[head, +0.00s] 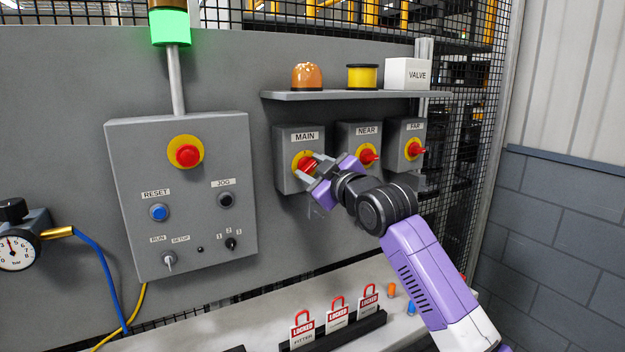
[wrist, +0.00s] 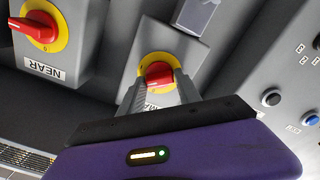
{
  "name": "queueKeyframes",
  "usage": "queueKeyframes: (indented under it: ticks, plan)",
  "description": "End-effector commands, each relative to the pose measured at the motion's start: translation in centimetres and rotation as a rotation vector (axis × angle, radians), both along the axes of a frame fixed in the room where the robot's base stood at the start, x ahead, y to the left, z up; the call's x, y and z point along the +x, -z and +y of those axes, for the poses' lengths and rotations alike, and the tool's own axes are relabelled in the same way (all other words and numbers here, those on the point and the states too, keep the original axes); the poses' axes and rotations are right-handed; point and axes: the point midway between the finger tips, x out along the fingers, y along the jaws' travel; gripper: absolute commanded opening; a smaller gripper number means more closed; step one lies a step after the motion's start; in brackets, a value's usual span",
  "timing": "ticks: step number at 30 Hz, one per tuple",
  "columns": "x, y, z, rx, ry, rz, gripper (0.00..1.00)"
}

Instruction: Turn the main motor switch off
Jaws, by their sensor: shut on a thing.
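The main motor switch is a red rotary handle on a yellow disc, on a grey box labelled MAIN (head: 290,177). My gripper (head: 313,172) is at this switch and shut on its red handle (wrist: 157,74). In the wrist view the two grey fingers (wrist: 157,92) sit on either side of the handle, with the yellow disc (wrist: 157,58) behind. The MAIN label is partly hidden by the fingers there. In the head view my gripper covers part of the handle, so its exact angle is hard to tell.
The NEAR switch (head: 367,157) and FAR switch (head: 415,149) stand close on the right. A shelf (head: 330,95) with an orange beacon and VALVE box (head: 408,73) is above. A control panel (head: 185,215) is left. Red LOCKED padlock tags (head: 336,313) stand on the ledge below.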

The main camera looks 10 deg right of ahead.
Motion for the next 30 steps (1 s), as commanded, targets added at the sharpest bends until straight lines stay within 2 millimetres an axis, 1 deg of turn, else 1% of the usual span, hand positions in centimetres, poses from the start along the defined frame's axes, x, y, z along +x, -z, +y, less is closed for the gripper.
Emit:
queueKeyframes:
  ticks: [3, 18, 24, 30]
  plan:
    - [-0.02, 0.36, 0.00, -0.108, 0.000, -0.029, 0.00]
    - [-0.05, 0.33, 0.13, -0.562, 0.000, -0.149, 0.00]
    - [-0.05, 0.31, 0.14, -0.712, 0.000, -0.189, 0.00]
    - [-0.04, 0.35, 0.17, -0.823, -0.001, -0.218, 0.00]
